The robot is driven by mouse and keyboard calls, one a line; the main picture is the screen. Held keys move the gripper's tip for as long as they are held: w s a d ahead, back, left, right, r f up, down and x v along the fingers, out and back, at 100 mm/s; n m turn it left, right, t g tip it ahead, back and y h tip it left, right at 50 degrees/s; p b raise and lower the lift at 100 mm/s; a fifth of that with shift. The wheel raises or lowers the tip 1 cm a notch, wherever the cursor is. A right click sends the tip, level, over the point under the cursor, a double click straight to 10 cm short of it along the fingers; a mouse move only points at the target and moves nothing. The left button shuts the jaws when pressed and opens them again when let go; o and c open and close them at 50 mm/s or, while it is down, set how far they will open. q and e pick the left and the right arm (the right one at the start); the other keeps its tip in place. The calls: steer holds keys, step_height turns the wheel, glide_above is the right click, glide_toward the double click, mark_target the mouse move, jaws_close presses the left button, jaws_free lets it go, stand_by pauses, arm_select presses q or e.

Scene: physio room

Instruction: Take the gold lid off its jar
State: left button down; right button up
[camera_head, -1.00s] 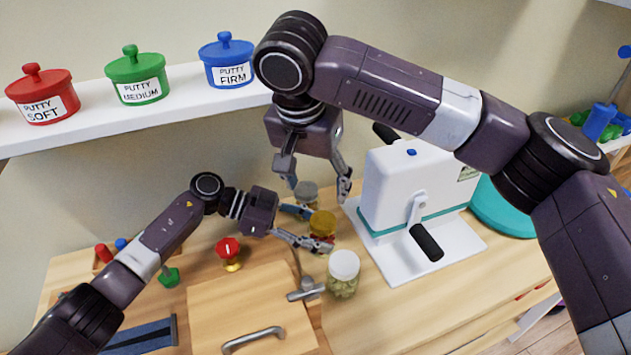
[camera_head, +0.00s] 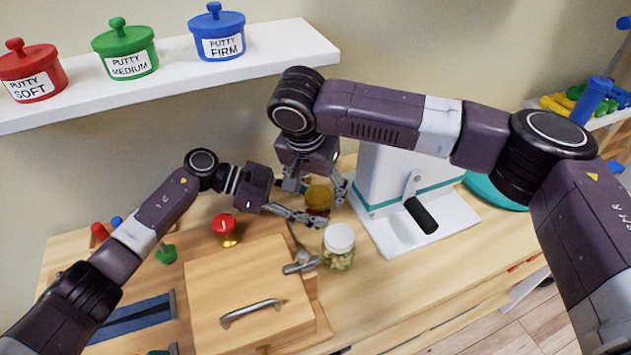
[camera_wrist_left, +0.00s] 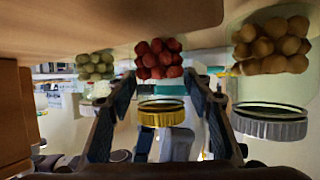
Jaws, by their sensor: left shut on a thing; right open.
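The jar with the gold lid (camera_head: 318,196) stands on the wooden worktop, left of the white machine. In the left wrist view the picture is upside down; the gold lid (camera_wrist_left: 161,113) is on the jar, which holds red balls (camera_wrist_left: 159,59). My left gripper (camera_head: 308,214) is shut on this jar below the lid, one finger on each side. My right gripper (camera_head: 318,187) points down from above, open, with its fingers on either side of the gold lid. Whether they touch the lid I cannot tell.
A white-lidded jar (camera_head: 339,246) stands close in front. A silver-lidded jar (camera_wrist_left: 270,122) stands beside the gold-lidded one. The white machine (camera_head: 380,180) with a black-handled crank (camera_head: 421,215) is at the right. A wooden board with a handle (camera_head: 250,312) lies front left. A shelf (camera_head: 170,88) hangs behind.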

steer(key=c, duration=1.4)
steer(key=n+y, duration=0.1)
steer(key=n, duration=0.2)
steer(key=shift+d+f+n, duration=0.1)
steer(key=shift+d+n, duration=0.05)
steer(key=shift+n, duration=0.25)
steer(key=n+y, duration=0.1)
steer(key=n, duration=0.3)
steer(key=shift+d, duration=0.1)
steer(key=n+y, duration=0.1)
steer(key=n, duration=0.3)
steer(key=shift+n+g, duration=0.3)
steer(key=n+y, duration=0.1)
steer(key=n, duration=0.3)
steer(key=shift+w+d+n+g, duration=0.1)
steer(key=shift+n+g, duration=0.2)
steer(key=shift+g, duration=0.1)
steer(key=o, duration=1.3)
